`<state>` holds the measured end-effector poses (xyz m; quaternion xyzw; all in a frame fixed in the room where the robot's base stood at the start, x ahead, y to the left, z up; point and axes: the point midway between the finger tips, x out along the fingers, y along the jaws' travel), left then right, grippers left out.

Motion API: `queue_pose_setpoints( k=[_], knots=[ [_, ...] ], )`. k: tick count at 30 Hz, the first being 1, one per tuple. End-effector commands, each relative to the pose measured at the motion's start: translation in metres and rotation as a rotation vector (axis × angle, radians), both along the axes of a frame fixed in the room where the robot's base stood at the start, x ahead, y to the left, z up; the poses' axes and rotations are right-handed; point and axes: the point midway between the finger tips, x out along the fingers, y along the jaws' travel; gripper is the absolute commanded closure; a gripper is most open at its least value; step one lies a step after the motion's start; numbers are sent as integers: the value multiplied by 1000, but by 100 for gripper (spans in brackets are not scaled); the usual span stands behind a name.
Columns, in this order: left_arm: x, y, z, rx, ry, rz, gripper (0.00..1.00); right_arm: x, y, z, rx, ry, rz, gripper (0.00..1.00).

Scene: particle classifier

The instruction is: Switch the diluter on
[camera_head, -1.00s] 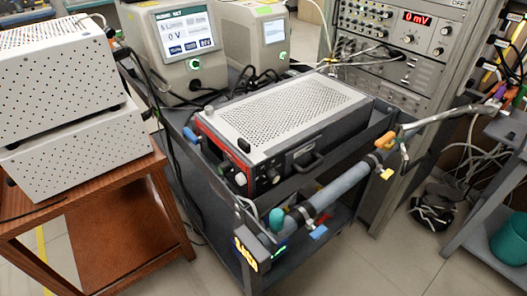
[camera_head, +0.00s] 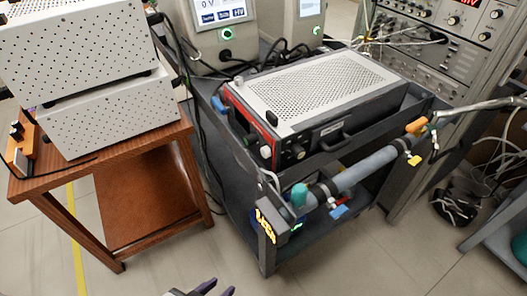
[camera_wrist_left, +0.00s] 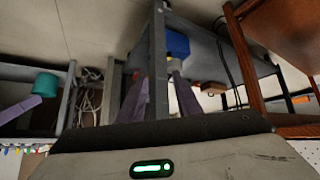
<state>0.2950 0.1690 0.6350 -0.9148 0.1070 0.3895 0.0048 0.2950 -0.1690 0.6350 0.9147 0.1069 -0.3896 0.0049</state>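No readable label marks the diluter. A grey instrument with a perforated top (camera_head: 325,88) and a red-edged front with knobs sits on the dark cart (camera_head: 225,165). A grey tube assembly (camera_head: 365,172) runs along the cart's near side, with a small dark box (camera_head: 268,228) showing yellow marks at its near end. My left gripper (camera_head: 215,290) shows only its purple-grey fingertips at the bottom edge, low and in front of the cart, apart from it.
A brown wooden table (camera_head: 110,160) with stacked white perforated boxes (camera_head: 85,60) stands at left. The floor (camera_head: 350,265) in front is clear.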

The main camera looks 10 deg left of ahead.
Motion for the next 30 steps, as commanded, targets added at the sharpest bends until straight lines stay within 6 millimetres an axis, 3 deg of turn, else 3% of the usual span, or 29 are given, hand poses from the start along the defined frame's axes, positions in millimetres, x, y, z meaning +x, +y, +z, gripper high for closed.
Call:
queue_pose_setpoints(
  k=[1, 6, 30],
  knots=[
    [0, 0, 0, 0, 0, 0, 70, 0, 0, 0, 0, 0, 0, 100],
    [0, 0, 0, 0, 0, 0, 99, 0, 0, 0, 0, 0, 0, 100],
    [0, 0, 0, 0, 0, 0, 100, 0, 0, 0, 1, -1, -1, 100]
  ],
)
